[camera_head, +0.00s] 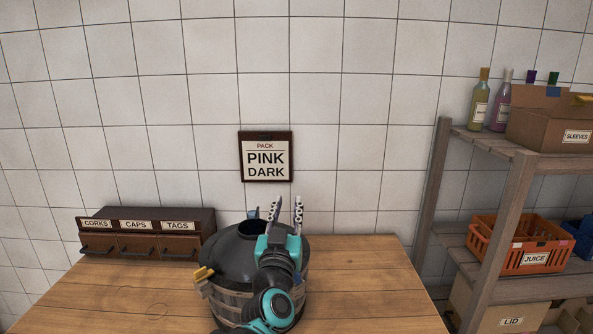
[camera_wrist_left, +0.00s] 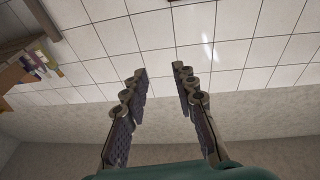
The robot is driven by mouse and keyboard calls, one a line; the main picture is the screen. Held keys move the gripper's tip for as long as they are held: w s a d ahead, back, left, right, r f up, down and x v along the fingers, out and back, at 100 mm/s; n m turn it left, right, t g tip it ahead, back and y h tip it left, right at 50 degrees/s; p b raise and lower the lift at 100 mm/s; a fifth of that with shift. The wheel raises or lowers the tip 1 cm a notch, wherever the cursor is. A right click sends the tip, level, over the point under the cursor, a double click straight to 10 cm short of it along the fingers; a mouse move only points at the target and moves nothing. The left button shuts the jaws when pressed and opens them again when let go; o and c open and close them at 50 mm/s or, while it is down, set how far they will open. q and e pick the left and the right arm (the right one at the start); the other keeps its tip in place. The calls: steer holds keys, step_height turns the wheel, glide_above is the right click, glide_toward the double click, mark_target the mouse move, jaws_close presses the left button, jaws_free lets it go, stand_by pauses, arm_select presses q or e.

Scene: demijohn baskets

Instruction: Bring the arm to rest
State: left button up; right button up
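My left gripper (camera_head: 287,205) points upward in the head view, in front of the dark demijohn. Its two fingers stand apart with nothing between them. In the left wrist view the left gripper (camera_wrist_left: 160,75) is open and empty, with tiled wall beyond it. The dark demijohn (camera_head: 227,255) stands on the wooden table (camera_head: 370,290) in a wooden slatted basket (camera_head: 232,303). My arm hides the right part of both. A yellow piece (camera_head: 203,273) is at the basket's left side. My right gripper is in neither view.
A drawer box (camera_head: 150,235) labelled corks, caps and tags stands at the table's back left. A shelf rack (camera_head: 505,215) at the right holds bottles, a cardboard box (camera_head: 548,128) and an orange crate (camera_head: 520,245). The table's right part is clear.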

arm_select(q)
steer(key=s+a+f+g, duration=0.4)
steer(key=s+f, duration=0.4)
steer(key=f, duration=0.2)
steer(key=s+a+f+g+y, duration=0.1)
steer(key=s+a+f+g, duration=0.4)
steer(key=s+f, duration=0.4)
steer(key=s+a+f+g+y, duration=0.1)
steer(key=s+a+f+g, duration=0.3)
steer(key=s+f, duration=0.5)
step_height(320, 180, down, 4)
steer(key=a, duration=0.2)
steer(key=shift+s+a+r+n, duration=0.15)
steer(key=shift+a+n, duration=0.2)
steer(key=shift+n, duration=0.05)
